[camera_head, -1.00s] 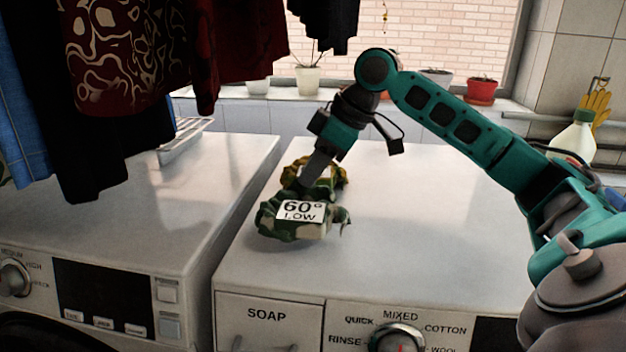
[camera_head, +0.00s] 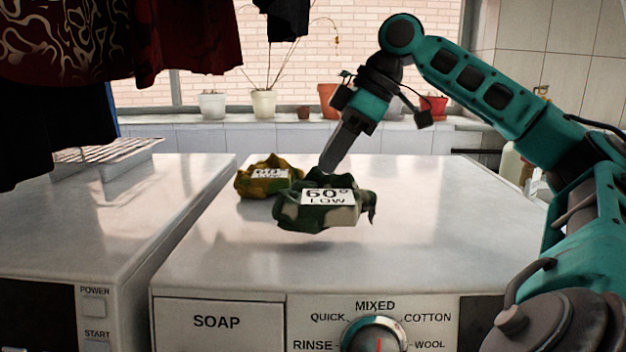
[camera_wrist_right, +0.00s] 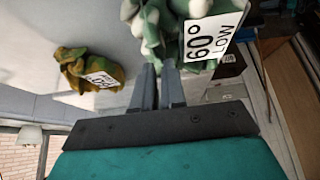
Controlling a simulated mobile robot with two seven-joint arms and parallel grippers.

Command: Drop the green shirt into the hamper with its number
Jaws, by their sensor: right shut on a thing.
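The green camouflage shirt (camera_head: 345,215) is a crumpled bundle with a white label reading "60° LOW". My right gripper (camera_head: 328,168) comes down on it from above and is shut on it. The bundle hangs a little above the white washing machine top, with a shadow below. In the right wrist view the green shirt (camera_wrist_right: 150,28) is at the fingertips (camera_wrist_right: 160,72), its label facing the camera. A yellow-brown camouflage bundle (camera_head: 257,185) with a similar label, partly turned, lies on the machine behind and left. It also shows in the right wrist view (camera_wrist_right: 78,65). My left gripper is out of view.
The washing machine top (camera_head: 440,225) is clear to the right. A second machine (camera_head: 110,220) stands left across a gap, with a wire rack (camera_head: 115,152) on it. Dark clothes (camera_head: 50,130) hang at upper left. Potted plants (camera_head: 263,103) line the windowsill.

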